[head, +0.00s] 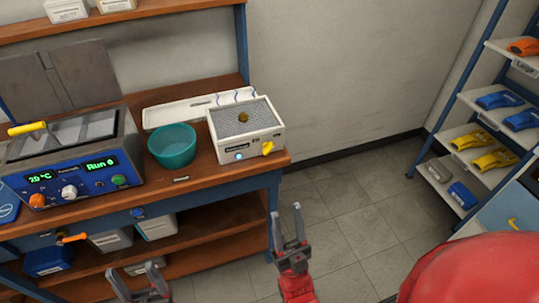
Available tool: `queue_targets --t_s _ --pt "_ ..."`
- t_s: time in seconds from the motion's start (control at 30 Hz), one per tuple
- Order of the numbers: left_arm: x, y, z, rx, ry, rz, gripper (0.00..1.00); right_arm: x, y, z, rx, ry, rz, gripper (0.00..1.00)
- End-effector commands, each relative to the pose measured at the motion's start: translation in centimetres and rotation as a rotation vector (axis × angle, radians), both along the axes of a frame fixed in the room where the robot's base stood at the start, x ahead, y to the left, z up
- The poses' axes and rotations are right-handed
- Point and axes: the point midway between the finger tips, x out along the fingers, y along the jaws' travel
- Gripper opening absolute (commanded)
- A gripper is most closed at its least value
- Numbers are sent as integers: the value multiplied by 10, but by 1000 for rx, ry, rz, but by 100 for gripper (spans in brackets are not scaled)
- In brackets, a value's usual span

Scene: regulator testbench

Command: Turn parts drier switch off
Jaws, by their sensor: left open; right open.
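The parts drier, as I take it, is a white box (246,130) with a mesh top at the right end of the wooden bench. Its yellow switch (267,148) is on the front face at the right, and a blue light (239,156) glows left of it. A small brass-coloured part (243,118) lies on the mesh. My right gripper (287,212) is open and empty, in front of the bench's right end and below the switch in the picture. My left gripper (134,270) is open and empty at the bottom edge, in front of the lower shelf.
A teal bowl (173,146) stands left of the drier. Further left is a blue bath unit (75,165) with knobs, green displays and a yellow handle. A long white tray (178,111) lies behind.

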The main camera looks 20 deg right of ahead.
Motion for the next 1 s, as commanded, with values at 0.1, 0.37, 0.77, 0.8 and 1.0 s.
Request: queue_targets --t_s 0.1,0.37,0.77,0.8,1.0 --pt "0 0 -11 0 0 0 68 40 13 -33 115 253 106 46" --pt "0 0 -23 0 0 0 68 98 0 -123 453 728 200 46" --pt "0 0 -19 0 0 0 68 134 -18 -140 565 836 198 46" --pt "0 0 -17 0 0 0 68 143 -19 -136 564 834 199 46" --pt "0 0 -9 0 0 0 68 189 -30 -121 565 832 200 46"
